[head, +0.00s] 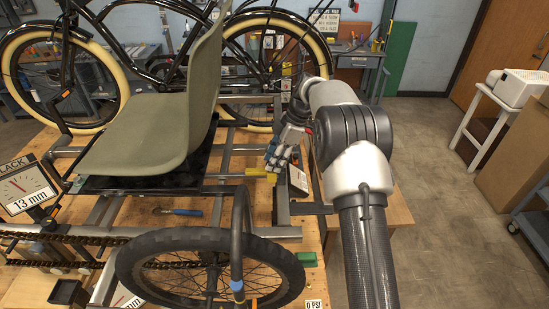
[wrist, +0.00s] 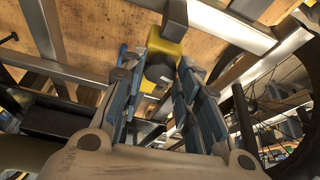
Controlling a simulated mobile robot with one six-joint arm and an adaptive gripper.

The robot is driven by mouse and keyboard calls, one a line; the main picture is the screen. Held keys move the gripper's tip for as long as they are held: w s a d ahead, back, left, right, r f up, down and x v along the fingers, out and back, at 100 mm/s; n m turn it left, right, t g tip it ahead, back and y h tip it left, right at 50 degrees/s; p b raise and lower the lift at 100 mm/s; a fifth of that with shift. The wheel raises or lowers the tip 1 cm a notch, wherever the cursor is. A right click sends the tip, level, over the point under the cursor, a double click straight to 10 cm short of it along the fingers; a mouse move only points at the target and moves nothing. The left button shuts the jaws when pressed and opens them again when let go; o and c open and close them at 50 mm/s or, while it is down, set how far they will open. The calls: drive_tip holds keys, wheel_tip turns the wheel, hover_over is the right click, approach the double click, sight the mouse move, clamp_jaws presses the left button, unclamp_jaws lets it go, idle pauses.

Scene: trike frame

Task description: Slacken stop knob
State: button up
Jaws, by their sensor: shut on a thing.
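A yellow block (wrist: 166,50) sits on the trike frame, with a dark round knob (wrist: 160,73) on its near face, which looks like the stop knob. In the head view the yellow part (head: 258,172) shows just left of my fingers. My gripper (head: 272,164) reaches down to it beside the seat. In the wrist view my gripper (wrist: 158,70) has one finger on each side of the knob and is shut on it. The fingers hide the knob in the head view, and its exact contact is hard to see.
The grey-green seat (head: 165,110) stands left of my gripper. A black tyre (head: 210,270) and a bent dark tube (head: 238,230) are in front. Metal frame rails (head: 222,190) surround the knob. A blue-handled tool (head: 180,212) lies on the wooden bench.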

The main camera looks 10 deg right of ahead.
idle(0.3)
drive_tip(key=o, duration=1.1)
drive_tip(key=v, duration=1.2)
drive_tip(key=shift+a+r, duration=0.1)
